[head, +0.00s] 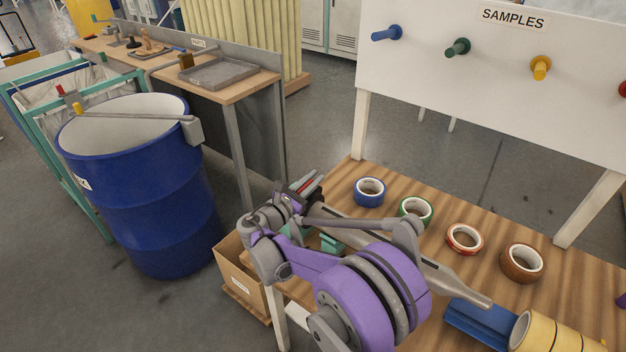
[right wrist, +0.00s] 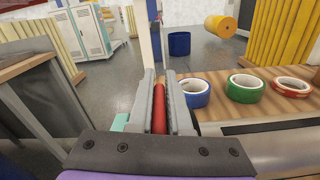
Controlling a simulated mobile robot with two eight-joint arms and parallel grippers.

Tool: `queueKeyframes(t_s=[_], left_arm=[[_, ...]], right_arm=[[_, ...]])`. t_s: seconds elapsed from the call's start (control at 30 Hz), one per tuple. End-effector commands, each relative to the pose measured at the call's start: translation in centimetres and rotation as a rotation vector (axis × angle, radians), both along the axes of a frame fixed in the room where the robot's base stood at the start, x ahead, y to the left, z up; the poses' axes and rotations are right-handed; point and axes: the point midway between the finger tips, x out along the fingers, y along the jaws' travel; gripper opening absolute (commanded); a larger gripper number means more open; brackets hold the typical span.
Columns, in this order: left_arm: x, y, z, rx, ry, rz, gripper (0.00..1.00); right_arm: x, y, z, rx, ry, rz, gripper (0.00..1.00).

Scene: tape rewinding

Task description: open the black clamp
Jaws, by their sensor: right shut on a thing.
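My right gripper (head: 308,188) is at the left end of the wooden table, beside the blue tape roll. In the right wrist view its two grey fingers (right wrist: 163,105) are shut on a red handle (right wrist: 159,118), which lies lengthwise between them. A bit of red also shows at the fingers in the head view. I take the handle as part of the black clamp, but the clamp's dark body cannot be made out clearly behind the gripper and arm. Whether its jaws are open cannot be told. My left gripper is not in view.
Blue (head: 369,191), green (head: 416,211), red (head: 464,239) and brown (head: 521,262) tape rolls lie along the wooden table (head: 480,218). A teal part (head: 331,242) is close under my right arm. A cardboard box (head: 240,277) and blue drum (head: 140,200) stand left. The SAMPLES board (head: 490,75) rises behind.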

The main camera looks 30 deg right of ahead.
Motion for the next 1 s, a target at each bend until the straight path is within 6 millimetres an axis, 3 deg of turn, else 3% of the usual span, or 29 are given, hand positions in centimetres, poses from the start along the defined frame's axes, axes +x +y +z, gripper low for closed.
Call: queueKeyframes(t_s=[1.0], left_arm=[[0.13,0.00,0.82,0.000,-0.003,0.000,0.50]], right_arm=[[0.39,-0.54,0.47,0.070,0.028,0.004,0.00]])
